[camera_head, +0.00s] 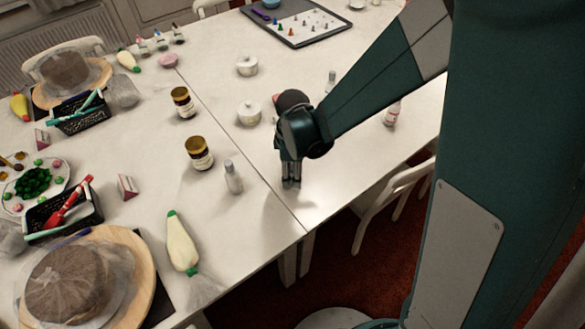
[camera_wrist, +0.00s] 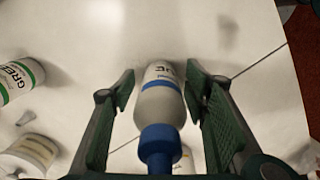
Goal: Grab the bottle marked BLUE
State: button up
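In the wrist view, a white bottle with a blue cap and a blue band (camera_wrist: 160,102) sits between my gripper's two fingers. Its lettering is partly readable and ends in "UE". My gripper (camera_wrist: 160,88) is open, with a finger on each side of the bottle and narrow gaps between. In the head view, my gripper (camera_head: 291,184) points down over the table near its front edge; I cannot make out the bottle between its fingers there. A white bottle marked "GREEN" (camera_wrist: 20,78) is at the left of the wrist view.
In the head view, a small white bottle (camera_head: 233,178) stands left of my gripper. Dark jars with gold lids (camera_head: 200,154) stand farther left, and a white lidded pot (camera_head: 249,113) stands behind. A bottle with a red label (camera_head: 392,113) stands right. A chair (camera_head: 395,195) is beside the table.

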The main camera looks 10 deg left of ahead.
jog(key=c, duration=1)
jog(key=shift+r+p, duration=1.25)
jog(key=shift+r, duration=3.75)
